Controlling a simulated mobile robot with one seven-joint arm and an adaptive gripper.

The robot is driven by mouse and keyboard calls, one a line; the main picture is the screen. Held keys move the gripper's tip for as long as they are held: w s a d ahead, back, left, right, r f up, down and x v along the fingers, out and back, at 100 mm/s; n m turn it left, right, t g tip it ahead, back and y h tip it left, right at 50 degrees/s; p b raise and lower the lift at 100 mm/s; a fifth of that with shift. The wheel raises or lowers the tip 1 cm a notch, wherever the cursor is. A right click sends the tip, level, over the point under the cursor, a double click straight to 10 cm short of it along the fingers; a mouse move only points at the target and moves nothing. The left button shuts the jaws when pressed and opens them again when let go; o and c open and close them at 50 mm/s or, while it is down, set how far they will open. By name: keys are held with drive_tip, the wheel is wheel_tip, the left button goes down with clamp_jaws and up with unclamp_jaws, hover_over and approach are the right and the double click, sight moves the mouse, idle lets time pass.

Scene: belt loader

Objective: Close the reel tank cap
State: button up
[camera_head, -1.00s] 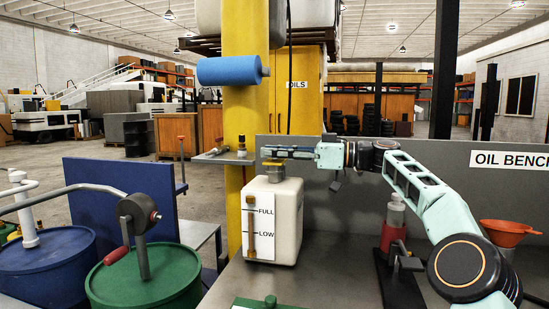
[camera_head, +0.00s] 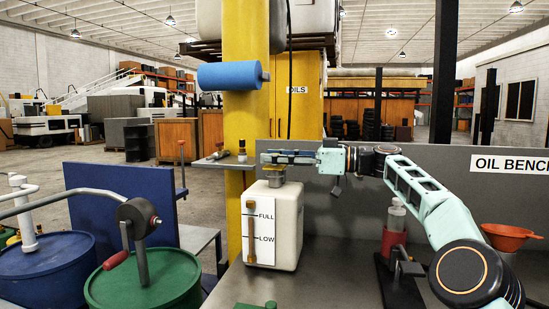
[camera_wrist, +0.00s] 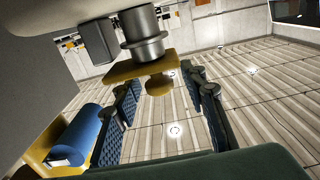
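The reel tank (camera_head: 287,230) is a white tank with a FULL/LOW sight gauge, standing upright on the grey bench. Its yellow cap (camera_head: 274,174) is at the tank's top, just under my gripper (camera_head: 267,157). In the wrist view, tilted nearly upside down, the yellow cap (camera_wrist: 142,68) lies across a grey metal neck, and its round knob shows between my fingers. My gripper (camera_wrist: 168,88) is open, with one finger on each side of the knob and visible gaps. I cannot tell whether the cap is fully seated.
A yellow post (camera_head: 244,115) with a blue roll (camera_head: 229,76) stands behind the tank. A small shelf (camera_head: 222,162) with fittings is left of my gripper. A red-based bottle (camera_head: 394,235) and an orange funnel (camera_head: 508,235) are to the right.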

drive_tip(key=s+d, duration=0.2)
drive_tip(key=d, duration=0.9)
drive_tip(key=shift+d, duration=0.3)
drive_tip(key=shift+s, duration=0.15)
